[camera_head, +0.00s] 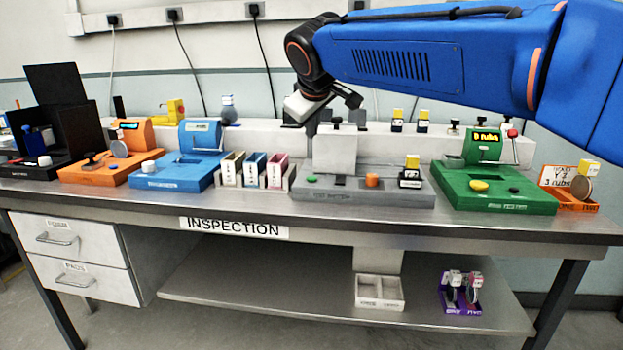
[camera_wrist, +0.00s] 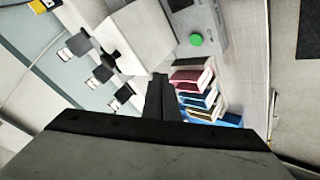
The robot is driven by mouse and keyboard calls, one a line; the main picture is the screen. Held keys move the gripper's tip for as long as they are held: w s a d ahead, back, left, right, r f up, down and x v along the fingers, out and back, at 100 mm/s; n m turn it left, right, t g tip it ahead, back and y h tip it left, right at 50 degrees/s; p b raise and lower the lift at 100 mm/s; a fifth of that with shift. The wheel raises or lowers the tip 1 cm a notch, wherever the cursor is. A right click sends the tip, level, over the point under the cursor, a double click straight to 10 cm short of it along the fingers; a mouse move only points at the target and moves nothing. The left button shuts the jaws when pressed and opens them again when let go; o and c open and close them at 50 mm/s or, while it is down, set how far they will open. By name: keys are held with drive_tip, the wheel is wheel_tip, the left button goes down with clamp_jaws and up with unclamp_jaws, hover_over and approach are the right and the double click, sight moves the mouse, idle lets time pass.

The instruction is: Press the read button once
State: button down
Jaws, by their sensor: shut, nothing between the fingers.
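A grey station (camera_head: 400,194) on the bench has a green button (camera_head: 311,178) at its front left. The green button also shows in the wrist view (camera_wrist: 196,40), up and right of my fingertips. I cannot read a label that tells which button is the read button. A green station (camera_head: 540,204) to the right has a yellow button (camera_head: 479,186). A blue station (camera_head: 190,178) has a white button (camera_head: 149,167). My gripper (camera_head: 314,124) is shut and empty, raised above the back of the bench near the grey station's upright block. Its closed fingers show in the wrist view (camera_wrist: 160,84).
Red, blue and white bins (camera_head: 254,174) stand just left of the grey station. An orange knob (camera_head: 372,180) and a small yellow-topped module (camera_head: 411,172) sit on the grey station's right part. An orange station (camera_head: 100,172) is further left.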

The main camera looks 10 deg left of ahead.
sight(312, 180)
drive_tip(key=shift+f, duration=4.4)
drive_tip(key=shift+f, duration=0.8)
drive_tip(key=shift+r, duration=0.8)
drive_tip(key=shift+r, duration=2.5)
